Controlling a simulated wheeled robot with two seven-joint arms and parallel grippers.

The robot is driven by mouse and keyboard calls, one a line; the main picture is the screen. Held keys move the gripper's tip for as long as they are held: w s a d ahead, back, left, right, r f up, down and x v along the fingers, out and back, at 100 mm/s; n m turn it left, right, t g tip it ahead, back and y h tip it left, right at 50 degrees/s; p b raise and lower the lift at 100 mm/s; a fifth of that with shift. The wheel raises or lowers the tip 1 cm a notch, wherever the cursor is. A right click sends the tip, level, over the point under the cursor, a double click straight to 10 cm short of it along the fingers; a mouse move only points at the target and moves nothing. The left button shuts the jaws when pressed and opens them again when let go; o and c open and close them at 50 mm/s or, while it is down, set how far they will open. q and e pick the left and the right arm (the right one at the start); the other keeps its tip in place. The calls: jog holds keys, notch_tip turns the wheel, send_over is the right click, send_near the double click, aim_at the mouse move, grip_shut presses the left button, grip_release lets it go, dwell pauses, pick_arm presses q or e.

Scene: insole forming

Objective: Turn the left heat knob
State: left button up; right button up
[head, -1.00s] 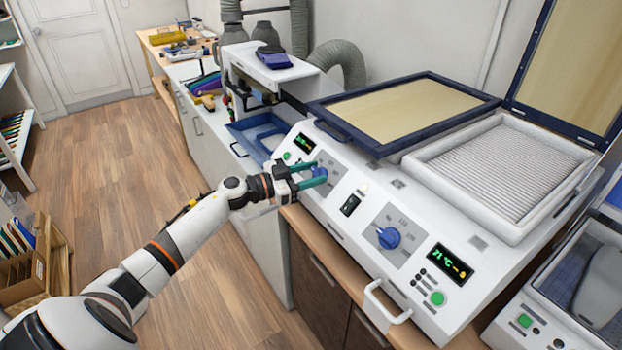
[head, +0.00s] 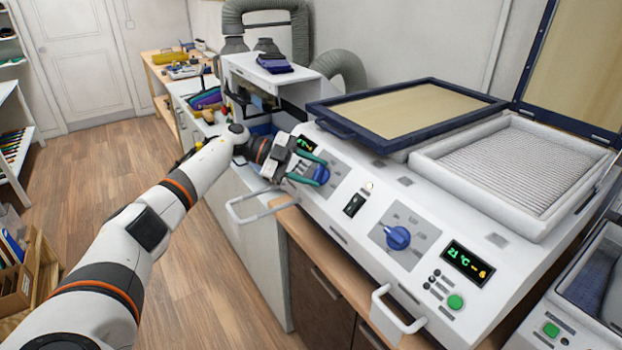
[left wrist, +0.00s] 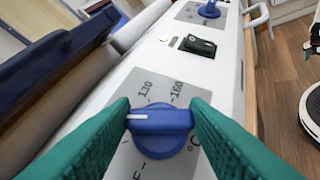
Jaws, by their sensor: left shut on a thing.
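The left heat knob (head: 320,174) is blue and sits on a grey dial plate at the left of the white machine's sloped front panel. My left gripper (head: 311,171) is shut on this knob, with a green finger on each side of its grip bar. In the left wrist view the knob (left wrist: 160,130) shows between the two green fingers (left wrist: 160,122), with a white pointer mark on its left part and the dial figures 130 and 160 above it.
A second blue knob (head: 397,238) is further right on the panel, beside a display (head: 466,262) reading 21 °C and a green button (head: 455,302). A black switch (head: 354,205) lies between the knobs. White handles (head: 398,310) stick out at the front. A blue-framed lid (head: 405,108) lies behind.

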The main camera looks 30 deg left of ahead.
pick_arm(q)
jog(key=m+g, duration=0.1)
jog(key=m, duration=0.1)
jog(key=m+g+y+b, duration=0.1)
jog(key=g, duration=0.1)
jog(key=shift+w+r+m, duration=0.15)
jog(key=shift+w+m, duration=0.05)
jog(key=shift+m, duration=0.2)
jog(key=m+g+y, duration=0.2)
jog(key=m, duration=0.1)
jog(key=shift+d+r, duration=0.1)
jog(key=shift+r, duration=0.05)
jog(key=m+g+y+p, duration=0.1)
jog(key=m, duration=0.1)
jog(key=shift+w+r+m+y, duration=0.1)
jog(key=shift+m+y, duration=0.2)
jog(key=shift+y, duration=0.1)
jog(key=shift+d+m+g+y+p, duration=0.1)
jog(key=shift+m+g+y+p, duration=0.5)
jog(key=shift+m+y+p, duration=0.55)
jog(key=shift+f+m, duration=0.2)
jog(key=shift+m, duration=0.15)
jog(key=o, duration=1)
